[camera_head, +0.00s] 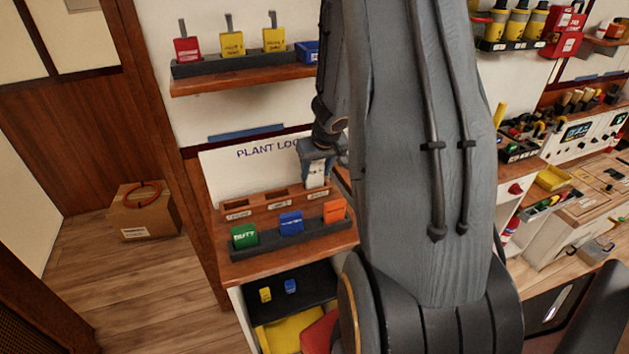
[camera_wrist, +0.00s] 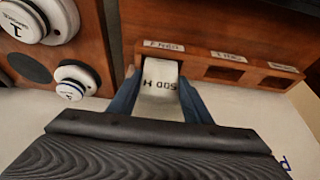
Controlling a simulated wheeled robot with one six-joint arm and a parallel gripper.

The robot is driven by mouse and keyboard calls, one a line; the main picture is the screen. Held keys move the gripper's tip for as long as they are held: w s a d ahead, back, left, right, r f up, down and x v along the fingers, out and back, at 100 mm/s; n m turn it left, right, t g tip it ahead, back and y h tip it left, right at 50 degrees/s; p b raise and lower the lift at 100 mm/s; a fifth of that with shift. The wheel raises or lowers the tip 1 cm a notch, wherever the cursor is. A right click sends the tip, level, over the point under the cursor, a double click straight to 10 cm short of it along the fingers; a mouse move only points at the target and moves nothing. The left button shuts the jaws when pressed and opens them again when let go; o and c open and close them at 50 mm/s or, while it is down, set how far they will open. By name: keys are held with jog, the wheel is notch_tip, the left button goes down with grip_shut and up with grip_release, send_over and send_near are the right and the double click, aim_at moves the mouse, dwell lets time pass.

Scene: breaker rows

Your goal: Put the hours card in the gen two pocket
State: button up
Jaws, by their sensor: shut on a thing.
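My gripper (camera_head: 316,168) is shut on the white hours card (camera_head: 315,178), which reads "500 H" upside down in the wrist view (camera_wrist: 160,82). The wooden pocket block (camera_head: 268,203) has three labelled pockets. It also shows in the wrist view (camera_wrist: 262,67). The card's far end is at the block's rightmost pocket in the head view, leftmost in the wrist view. I cannot tell whether its tip is inside the opening or just over it. That pocket's label (camera_wrist: 163,46) is too small to read surely. The other two pockets look empty.
A dark rack in front holds a green card (camera_head: 244,236), a blue card (camera_head: 291,223) and an orange card (camera_head: 334,210). A white "PLANT LOG" board (camera_head: 235,175) stands behind. White numbered round parts (camera_wrist: 73,83) are close at the left in the wrist view.

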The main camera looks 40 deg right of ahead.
jog(key=shift+f+b, duration=0.65)
jog(key=shift+f, duration=0.2)
jog(key=shift+f, duration=0.15)
jog(key=o, duration=1.1)
jog(key=shift+o, duration=0.3)
jog(key=d+p+v, duration=0.1)
jog(key=p+v, duration=0.7)
jog(key=v, duration=0.3)
jog(key=shift+a+r+h, duration=0.6)
jog(key=shift+a+r, duration=2.9)
jog(key=shift+a, duration=0.85)
jog(key=s+a+n+g+y, duration=0.1)
jog(key=s+a, duration=0.4)
jog(key=a, duration=0.3)
jog(key=s+a+r+n+y, duration=0.1)
jog(key=s+a, duration=0.5)
jog(key=a, duration=0.2)
jog(key=shift+r+n+g+b, duration=0.3)
jog(key=shift+n+g+b, duration=0.05)
jog(key=shift+n+g, duration=0.05)
